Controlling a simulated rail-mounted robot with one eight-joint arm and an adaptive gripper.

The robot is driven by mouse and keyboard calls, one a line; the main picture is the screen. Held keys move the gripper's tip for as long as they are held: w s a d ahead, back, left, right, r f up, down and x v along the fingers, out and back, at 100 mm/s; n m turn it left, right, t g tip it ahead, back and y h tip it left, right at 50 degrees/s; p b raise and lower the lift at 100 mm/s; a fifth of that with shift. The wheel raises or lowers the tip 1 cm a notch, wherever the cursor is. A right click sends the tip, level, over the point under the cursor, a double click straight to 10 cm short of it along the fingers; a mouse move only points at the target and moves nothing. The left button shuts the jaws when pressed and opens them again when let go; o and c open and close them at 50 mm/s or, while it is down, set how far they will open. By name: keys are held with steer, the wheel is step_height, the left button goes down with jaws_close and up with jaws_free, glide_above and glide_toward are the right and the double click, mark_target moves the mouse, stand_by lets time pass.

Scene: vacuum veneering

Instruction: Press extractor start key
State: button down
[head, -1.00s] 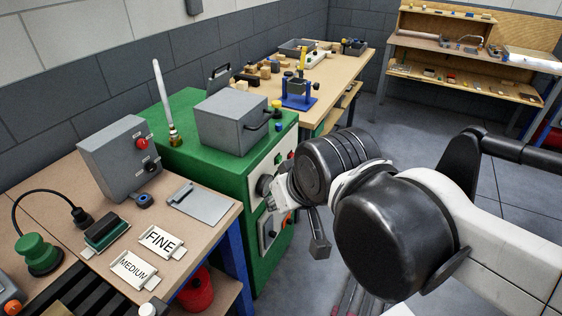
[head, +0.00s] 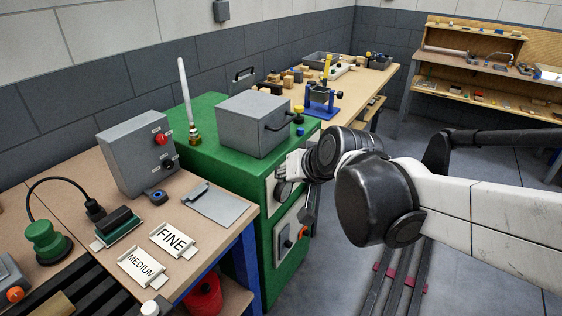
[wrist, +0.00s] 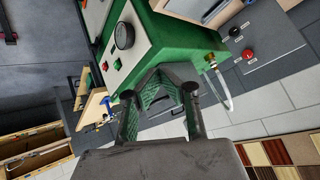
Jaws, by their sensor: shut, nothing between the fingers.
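No key in view carries a readable extractor label. A grey lower panel (head: 283,240) carries a red knob (head: 303,232) and a dark round part. A grey control box (head: 135,155) on the bench has a red button (head: 161,139) and a black one (head: 169,163). My gripper (wrist: 160,76) is shut and empty, in front of the cabinet. In the head view, my arm hides part of the upper panel.
A grey lidded box (head: 252,125) and a brass fitting with a white hose (head: 185,95) are on the cabinet. The left bench holds a green sander (head: 45,240), FINE (head: 172,238) and MEDIUM (head: 140,267) plates. Open floor (head: 345,270) lies right of the cabinet.

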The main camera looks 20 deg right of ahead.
steer(key=w+d+f+m+t+b, duration=0.3)
steer(key=w+d+f+m+b, duration=0.3)
steer(key=w+d+f, duration=0.5)
steer(key=w+d+f+m+t+h+b, duration=0.2)
steer(key=w+d+f+m+h+b, duration=0.1)
steer(key=d+f, duration=0.6)
steer(key=w+d+m+b, duration=0.1)
steer(key=w+d+b, duration=0.1)
steer(key=d+b, duration=0.1)
steer(key=shift+w+d+f+t+h+b, duration=0.2)
steer(key=shift+d+t+h+b, duration=0.2)
steer(key=shift+d, duration=0.45)
steer(key=w+a, duration=0.5)
steer(key=w, duration=0.2)
steer(key=shift+w, duration=0.15)
steer(key=shift+w+a, duration=0.1)
steer(key=shift+a, duration=0.05)
steer(key=shift+w+a, duration=0.15)
steer(key=shift+w, duration=0.1)
